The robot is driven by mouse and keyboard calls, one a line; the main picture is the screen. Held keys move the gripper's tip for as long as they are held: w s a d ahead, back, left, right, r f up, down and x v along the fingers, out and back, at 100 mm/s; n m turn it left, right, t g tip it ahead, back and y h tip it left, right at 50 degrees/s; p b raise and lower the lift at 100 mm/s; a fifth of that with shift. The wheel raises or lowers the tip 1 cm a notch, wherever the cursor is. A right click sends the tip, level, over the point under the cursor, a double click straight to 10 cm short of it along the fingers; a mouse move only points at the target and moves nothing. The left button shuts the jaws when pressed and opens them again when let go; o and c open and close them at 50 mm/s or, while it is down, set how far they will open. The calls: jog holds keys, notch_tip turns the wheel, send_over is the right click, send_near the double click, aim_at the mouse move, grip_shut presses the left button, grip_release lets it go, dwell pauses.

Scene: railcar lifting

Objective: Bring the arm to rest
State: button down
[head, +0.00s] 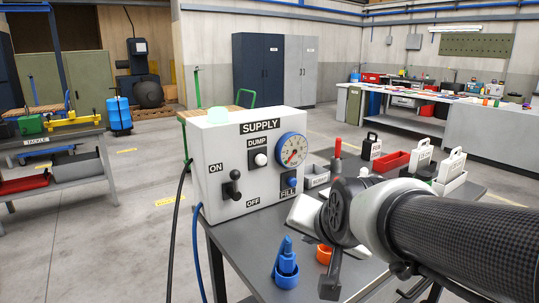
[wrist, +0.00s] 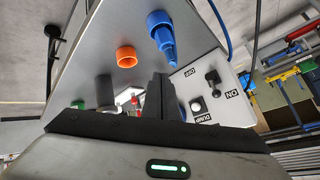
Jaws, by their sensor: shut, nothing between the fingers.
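My arm reaches in from the lower right of the head view, over the grey table (head: 245,240). My gripper (head: 329,287) points down in front of the supply box. In the wrist view its dark fingers (wrist: 160,92) are together with nothing between them. The white supply box (head: 222,195) stands on the table, with a black lever, a white DUMP button, a blue FILL knob and a round gauge. A blue fitting (head: 287,264) and an orange ring (head: 323,254) are on the table near my gripper. The wrist view shows the fitting (wrist: 162,38) and ring (wrist: 126,57) too.
Behind the box are a red-handled item (head: 337,152), a red bin (head: 391,162) and several labelled holders (head: 420,158). Black and blue hoses hang by the box's left side. A TACKLE bench (head: 50,145) stands at left. Open floor lies between it and the table.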

jog(key=s+d+f+n+g+h, duration=0.15)
jog(key=s+d+n+g, duration=0.35)
jog(key=s, duration=0.9)
notch_tip(320, 180, up, 22)
jog(key=d+t+p, duration=0.1)
jog(key=p, duration=2.1)
jog(key=shift+s+f, duration=0.25)
jog(key=shift+s, duration=0.05)
